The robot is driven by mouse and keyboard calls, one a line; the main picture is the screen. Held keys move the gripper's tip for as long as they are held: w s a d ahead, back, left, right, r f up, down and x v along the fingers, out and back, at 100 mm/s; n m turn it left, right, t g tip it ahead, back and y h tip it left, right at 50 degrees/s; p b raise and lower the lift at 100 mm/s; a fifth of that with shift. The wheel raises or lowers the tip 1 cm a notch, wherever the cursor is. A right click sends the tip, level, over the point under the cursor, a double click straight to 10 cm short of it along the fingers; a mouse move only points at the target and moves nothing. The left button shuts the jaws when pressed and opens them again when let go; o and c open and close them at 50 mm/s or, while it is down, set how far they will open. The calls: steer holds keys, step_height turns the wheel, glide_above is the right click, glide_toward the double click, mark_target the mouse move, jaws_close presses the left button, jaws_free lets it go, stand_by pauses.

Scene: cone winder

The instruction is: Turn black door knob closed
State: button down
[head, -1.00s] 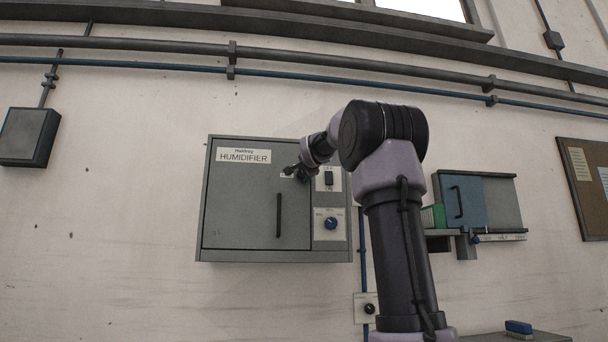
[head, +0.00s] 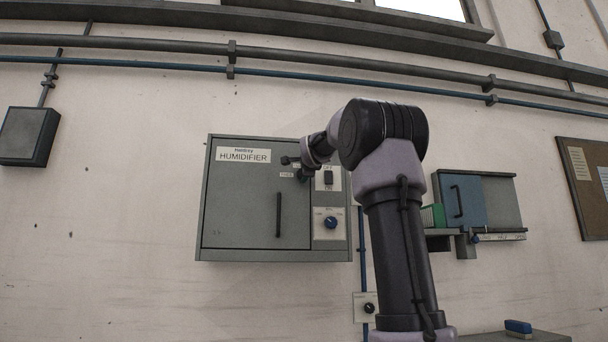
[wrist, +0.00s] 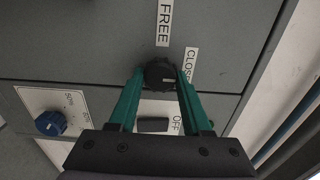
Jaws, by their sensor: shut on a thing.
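The black door knob (wrist: 160,72) sits on the grey humidifier door (head: 245,205), near its upper right corner. In the wrist view it lies between the green fingertips of my gripper (wrist: 158,82), which is shut on it from both sides. The FREE label (wrist: 164,22) and the partly covered CLOSED label (wrist: 190,62) are beside the knob. A small pale mark shows on the knob, but I cannot tell its exact setting. In the head view my gripper (head: 298,168) is at the door's upper right and hides the knob.
Right of the door are a black ON/OFF switch (head: 328,178) and a blue dial (head: 331,223). The door has a black vertical handle (head: 278,214). A small blue-doored cabinet (head: 463,201) hangs further right.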

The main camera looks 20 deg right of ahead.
steer(key=shift+c, duration=1.7)
jaws_free()
steer(key=shift+s, duration=0.1)
steer(key=v, duration=1)
steer(key=shift+s, duration=0.3)
steer(key=shift+a, duration=0.1)
